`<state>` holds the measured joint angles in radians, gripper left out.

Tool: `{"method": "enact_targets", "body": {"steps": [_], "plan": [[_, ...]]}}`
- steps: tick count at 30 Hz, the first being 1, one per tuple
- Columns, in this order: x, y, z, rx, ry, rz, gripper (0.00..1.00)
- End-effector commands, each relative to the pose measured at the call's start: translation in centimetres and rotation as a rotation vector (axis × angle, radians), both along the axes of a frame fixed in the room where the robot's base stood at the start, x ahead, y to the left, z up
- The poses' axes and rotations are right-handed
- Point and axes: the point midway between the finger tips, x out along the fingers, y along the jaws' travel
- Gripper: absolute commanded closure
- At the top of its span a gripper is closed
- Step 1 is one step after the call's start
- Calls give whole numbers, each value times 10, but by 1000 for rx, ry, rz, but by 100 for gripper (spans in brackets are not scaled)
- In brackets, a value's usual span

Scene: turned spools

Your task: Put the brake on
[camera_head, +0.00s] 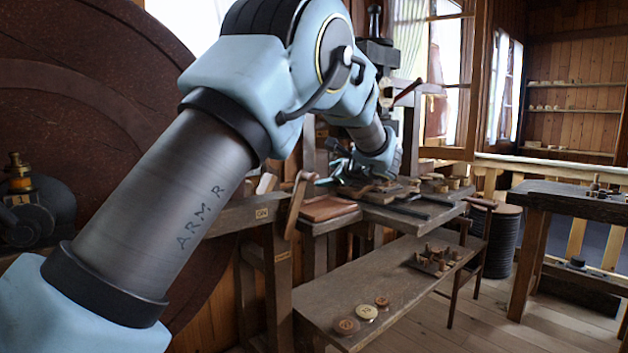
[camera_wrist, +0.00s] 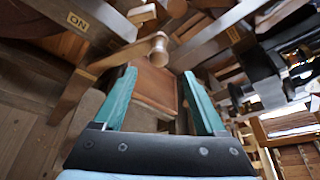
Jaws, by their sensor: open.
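A wooden lever (camera_head: 297,205) stands beside a dark beam, by a small tag (camera_head: 262,212) that reads "ON" in the wrist view (camera_wrist: 78,21). In the wrist view the lever (camera_wrist: 110,62) runs from lower left up to a turned, pale knob (camera_wrist: 157,50). My gripper (camera_wrist: 159,73) is open and empty, its two teal fingers apart. The knob shows just past the fingertips, nearer the left one; I cannot tell whether they touch. In the head view my gripper (camera_head: 322,178) is small and partly lost against the bench, just right of the lever's top.
A reddish-brown board (camera_head: 328,208) lies below the gripper. A workbench (camera_head: 410,217) with parts and tools is behind. A low bench (camera_head: 385,290) holds round discs (camera_head: 366,312) and a peg tray (camera_head: 437,260). A large dark wheel (camera_head: 80,130) fills the left.

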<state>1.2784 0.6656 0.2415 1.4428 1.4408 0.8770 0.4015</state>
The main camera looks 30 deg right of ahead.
Motion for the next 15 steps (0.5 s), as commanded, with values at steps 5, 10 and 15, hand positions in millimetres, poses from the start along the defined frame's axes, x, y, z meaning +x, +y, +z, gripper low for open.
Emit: {"method": "enact_targets", "body": {"steps": [5,10,15], "plan": [[29,0,-7,1,3,4,27],[60,-1,-16,0,4,5,27],[84,-3,-24,-1,3,4,27]]}}
